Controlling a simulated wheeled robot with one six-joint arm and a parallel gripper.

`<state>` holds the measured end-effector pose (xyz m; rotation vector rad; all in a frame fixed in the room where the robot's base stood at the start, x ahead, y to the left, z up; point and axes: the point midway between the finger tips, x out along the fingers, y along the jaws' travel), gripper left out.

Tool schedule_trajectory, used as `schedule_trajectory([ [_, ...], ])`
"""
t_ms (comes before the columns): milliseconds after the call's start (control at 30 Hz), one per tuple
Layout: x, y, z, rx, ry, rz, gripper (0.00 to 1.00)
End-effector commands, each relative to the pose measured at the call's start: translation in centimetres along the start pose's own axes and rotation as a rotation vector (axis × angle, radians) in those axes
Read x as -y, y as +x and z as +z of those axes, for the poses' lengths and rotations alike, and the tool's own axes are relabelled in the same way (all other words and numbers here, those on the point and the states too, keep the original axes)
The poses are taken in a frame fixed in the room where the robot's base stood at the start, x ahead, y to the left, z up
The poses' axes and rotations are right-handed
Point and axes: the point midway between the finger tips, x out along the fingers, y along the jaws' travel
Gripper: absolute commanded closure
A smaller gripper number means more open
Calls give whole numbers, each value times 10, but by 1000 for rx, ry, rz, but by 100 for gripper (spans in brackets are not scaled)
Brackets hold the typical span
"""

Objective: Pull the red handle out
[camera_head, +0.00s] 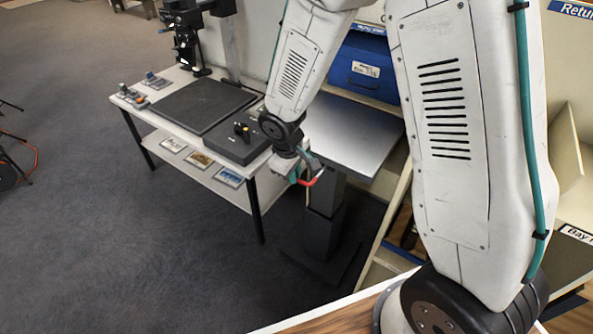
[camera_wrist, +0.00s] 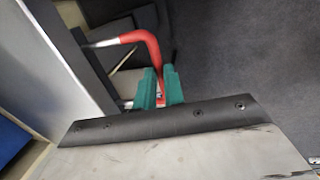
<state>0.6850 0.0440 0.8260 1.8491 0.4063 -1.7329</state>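The red handle (camera_wrist: 146,45) is a bent bar with pale metal ends, fixed to the dark edge of a grey-topped stand. In the head view its red end (camera_head: 315,179) shows just beside my gripper (camera_head: 303,172), at the stand's near left side. In the wrist view the two green fingers of my gripper (camera_wrist: 160,88) stand close together on either side of the handle's long bar. Red shows in the narrow gap between them, and they appear shut on it. The part of the bar between the fingers is mostly hidden.
The stand's flat grey top (camera_head: 350,132) sits on a dark column. A white table (camera_head: 205,160) with a black pad and devices stands to the left. A blue box (camera_head: 365,70) is on a shelf behind. Carpet in front is clear.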

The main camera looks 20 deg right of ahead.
Motion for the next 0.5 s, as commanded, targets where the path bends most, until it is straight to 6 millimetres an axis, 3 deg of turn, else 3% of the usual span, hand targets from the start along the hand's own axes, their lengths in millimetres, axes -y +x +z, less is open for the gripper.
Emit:
schedule_trajectory([
  [33, 4, 0, 0, 1, -2, -3, 79],
  [100, 3, 0, 0, 1, -2, -3, 68],
  [367, 0, 0, 2, 1, 2, -2, 68],
  [500, -1, -13, 1, -2, 1, 0, 68],
])
